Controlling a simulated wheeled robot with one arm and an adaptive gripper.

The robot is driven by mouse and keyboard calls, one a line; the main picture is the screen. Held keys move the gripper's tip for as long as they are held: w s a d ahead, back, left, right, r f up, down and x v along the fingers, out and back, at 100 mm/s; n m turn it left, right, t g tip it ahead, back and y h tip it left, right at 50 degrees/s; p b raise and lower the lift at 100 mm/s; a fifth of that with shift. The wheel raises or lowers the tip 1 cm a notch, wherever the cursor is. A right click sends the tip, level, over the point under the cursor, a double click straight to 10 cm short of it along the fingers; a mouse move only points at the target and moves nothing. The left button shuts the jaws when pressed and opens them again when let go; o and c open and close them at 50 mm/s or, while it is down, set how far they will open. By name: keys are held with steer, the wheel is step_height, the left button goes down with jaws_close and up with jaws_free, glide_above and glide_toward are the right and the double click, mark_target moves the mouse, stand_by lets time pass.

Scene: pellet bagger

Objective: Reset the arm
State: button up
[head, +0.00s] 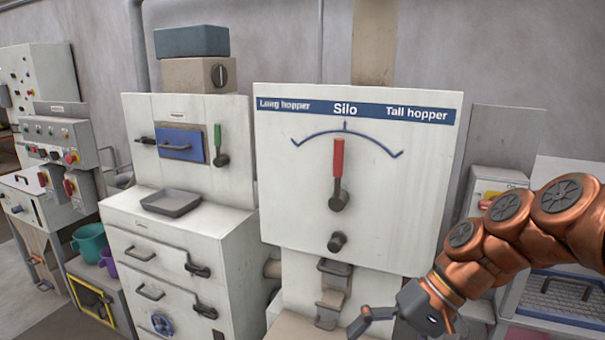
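My gripper (372,318) is at the lower right of the head view, at the end of my copper-coloured arm. It is in front of the lower part of the silo cabinet. One dark finger with a blue-grey tip points left; the rest of the gripper is cut off by the bottom edge, so its opening is unclear. I see nothing held in it. The white silo panel (280,220) carries a red-handled lever (338,170) that points straight up at the middle of a blue arc, between "Long hopper" and "Tall hopper". A dark knob (337,242) sits below the lever.
Left of the silo stands a white cabinet (190,235) with a grey tray (171,202), a blue-fronted hatch (181,145) and a green lever (218,146). A button panel (58,145) and teal bucket (90,242) are farther left. A machine with a blue mesh (560,288) is behind my arm.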

steer(key=s+d+f+h, duration=0.3)
steer(key=s+f+h, duration=0.1)
steer(key=s, duration=0.4)
steer(key=s+d+f+h, duration=0.3)
steer(key=s+f+h, duration=0.1)
steer(key=s, duration=0.4)
steer(key=shift+s+d+f+n+g, duration=0.3)
steer(key=shift+f+n, duration=0.1)
steer(key=shift+f, duration=0.15)
